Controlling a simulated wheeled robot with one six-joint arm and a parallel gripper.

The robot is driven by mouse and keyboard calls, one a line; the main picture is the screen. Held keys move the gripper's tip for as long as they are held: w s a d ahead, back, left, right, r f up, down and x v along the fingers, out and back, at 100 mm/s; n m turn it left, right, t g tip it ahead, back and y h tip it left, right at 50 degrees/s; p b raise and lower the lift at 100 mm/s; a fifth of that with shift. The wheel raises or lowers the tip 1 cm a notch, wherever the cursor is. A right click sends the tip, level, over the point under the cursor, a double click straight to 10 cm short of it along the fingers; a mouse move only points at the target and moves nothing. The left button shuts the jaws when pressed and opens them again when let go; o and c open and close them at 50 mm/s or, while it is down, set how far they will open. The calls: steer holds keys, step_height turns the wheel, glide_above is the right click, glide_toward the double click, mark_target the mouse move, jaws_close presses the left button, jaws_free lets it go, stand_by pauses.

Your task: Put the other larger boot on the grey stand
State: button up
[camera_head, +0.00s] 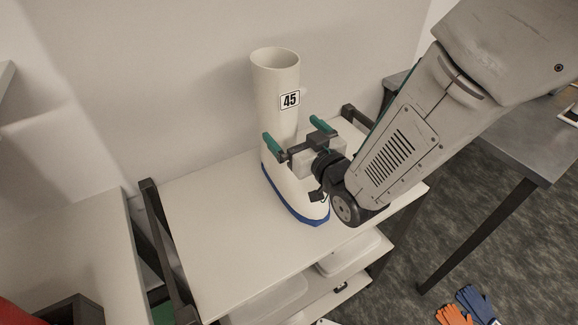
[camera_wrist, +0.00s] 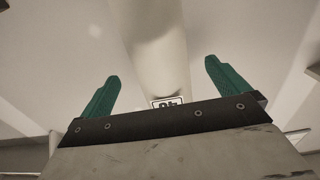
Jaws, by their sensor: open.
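A tall white boot (camera_head: 277,105) with a blue sole and a tag reading 45 stands upright on the white top of a shelf unit. My gripper (camera_head: 292,140) is open in front of its shaft, its green fingers pointing at the boot. In the wrist view the boot (camera_wrist: 160,65) runs between the two spread fingers of my gripper (camera_wrist: 163,80), and part of its tag shows upside down. The fingers appear apart from the boot. My gripper and arm hide part of the boot's lower shaft and foot. I cannot identify a grey stand or a second boot.
The white shelf top (camera_head: 205,225) has dark end rails and is otherwise clear. Pale bins (camera_head: 350,252) sit on the shelf below. A grey table (camera_head: 520,145) stands at the right. Orange gloves (camera_head: 453,315) and blue gloves (camera_head: 476,303) show at the lower right. A wall rises behind the boot.

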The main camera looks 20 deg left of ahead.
mark_target(290, 123)
steer(key=x, duration=0.5)
steer(key=shift+w+r, duration=0.1)
steer(key=shift+r, duration=0.1)
steer(key=c, duration=1.8)
steer(key=shift+c, duration=0.2)
steer(key=shift+r, duration=0.15)
